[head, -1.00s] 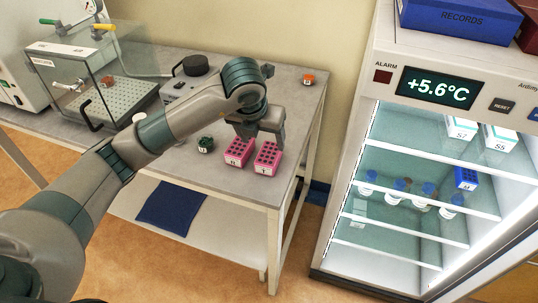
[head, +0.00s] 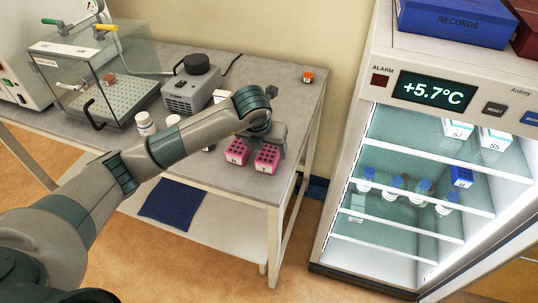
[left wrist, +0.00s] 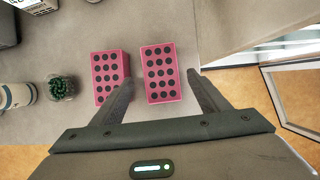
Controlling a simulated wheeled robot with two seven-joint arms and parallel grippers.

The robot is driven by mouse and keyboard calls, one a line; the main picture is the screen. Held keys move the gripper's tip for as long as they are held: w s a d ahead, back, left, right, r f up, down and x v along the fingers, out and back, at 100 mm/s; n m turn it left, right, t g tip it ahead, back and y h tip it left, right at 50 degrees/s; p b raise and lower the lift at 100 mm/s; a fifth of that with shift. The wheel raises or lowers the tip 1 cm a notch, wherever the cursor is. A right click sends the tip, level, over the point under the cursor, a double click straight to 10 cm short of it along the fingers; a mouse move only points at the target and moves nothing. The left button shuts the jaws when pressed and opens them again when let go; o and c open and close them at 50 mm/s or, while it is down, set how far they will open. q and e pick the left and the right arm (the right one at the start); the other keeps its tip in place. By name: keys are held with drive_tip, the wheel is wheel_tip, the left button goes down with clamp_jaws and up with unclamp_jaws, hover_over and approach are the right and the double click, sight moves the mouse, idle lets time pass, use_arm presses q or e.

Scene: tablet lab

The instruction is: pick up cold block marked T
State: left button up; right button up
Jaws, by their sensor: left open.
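Two pink blocks with dark round holes stand side by side near the front right of the grey table. The right one (head: 267,157) has a small front label that looks like T; the left one (head: 237,151) has a label too small to read surely. In the left wrist view they are the right block (left wrist: 161,73) and left block (left wrist: 110,75). My left gripper (head: 266,142) is open over the right block. In the left wrist view its fingers (left wrist: 159,82) lie on either side of that block, the left one in the gap between blocks. I cannot tell whether they touch.
A white bottle (head: 145,123) and a green-filled jar (left wrist: 60,88) stand left of the blocks. A grey device (head: 190,95) and an orange item (head: 308,77) are behind.

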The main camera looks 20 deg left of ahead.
sight(269, 152)
use_arm(q)
drive_tip(key=shift+w+f+p, duration=0.2)
drive_tip(key=shift+p, duration=0.15)
drive_tip(key=p+x, duration=0.1)
drive_tip(key=x, duration=0.2)
drive_tip(key=shift+w+d, duration=0.1)
drive_tip(key=shift+w+f+p, duration=0.15)
drive_tip(key=shift+f+p, duration=0.15)
drive_tip(key=shift+f, duration=0.05)
drive_tip(key=shift+f+b, duration=0.2)
drive_tip(key=shift+b, duration=0.2)
drive_tip(key=c, duration=1.3)
